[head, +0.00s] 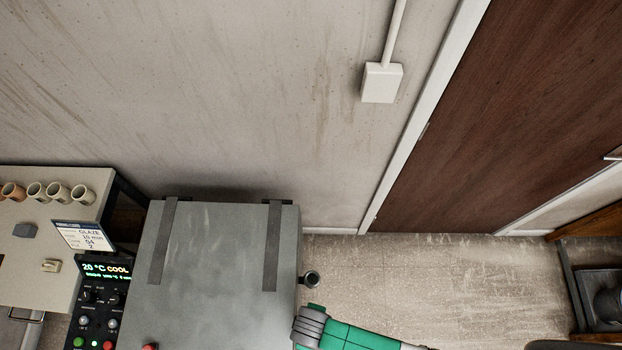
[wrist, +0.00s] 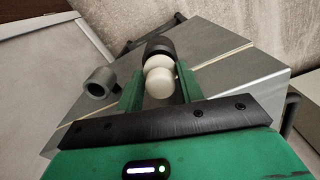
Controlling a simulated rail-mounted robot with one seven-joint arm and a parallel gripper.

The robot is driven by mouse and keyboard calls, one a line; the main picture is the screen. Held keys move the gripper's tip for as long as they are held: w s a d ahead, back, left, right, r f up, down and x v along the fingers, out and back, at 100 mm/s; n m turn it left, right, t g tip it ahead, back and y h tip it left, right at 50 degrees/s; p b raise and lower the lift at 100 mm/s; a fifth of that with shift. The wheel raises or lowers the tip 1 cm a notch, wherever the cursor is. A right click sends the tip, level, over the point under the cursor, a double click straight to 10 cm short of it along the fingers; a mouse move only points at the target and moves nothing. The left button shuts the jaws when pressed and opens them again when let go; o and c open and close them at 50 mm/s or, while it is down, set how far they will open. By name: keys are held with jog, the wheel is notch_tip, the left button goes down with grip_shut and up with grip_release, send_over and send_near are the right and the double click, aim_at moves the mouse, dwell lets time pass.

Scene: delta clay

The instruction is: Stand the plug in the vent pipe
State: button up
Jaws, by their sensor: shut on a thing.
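The plug is apart from the pipe. The fingers hide its sides, and the head view does not show it.
The grey kiln (head: 225,240) with two dark straps fills the lower middle. A control panel (head: 100,300) and a cabinet with several cups (head: 60,192) stand left of it. A wall is behind; open floor (head: 400,270) lies to the right.

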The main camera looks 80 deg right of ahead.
jog(key=shift+f, duration=0.1)
jog(key=shift+f+b, duration=0.45)
jog(key=shift+f, duration=0.3)
jog(key=o, duration=1.1)
jog(key=shift+c, duration=0.2)
notch_tip(320, 180, up, 8)
jog(key=p, duration=0.8)
jog(key=shift+r+p, duration=0.15)
jog(key=shift+p, duration=0.25)
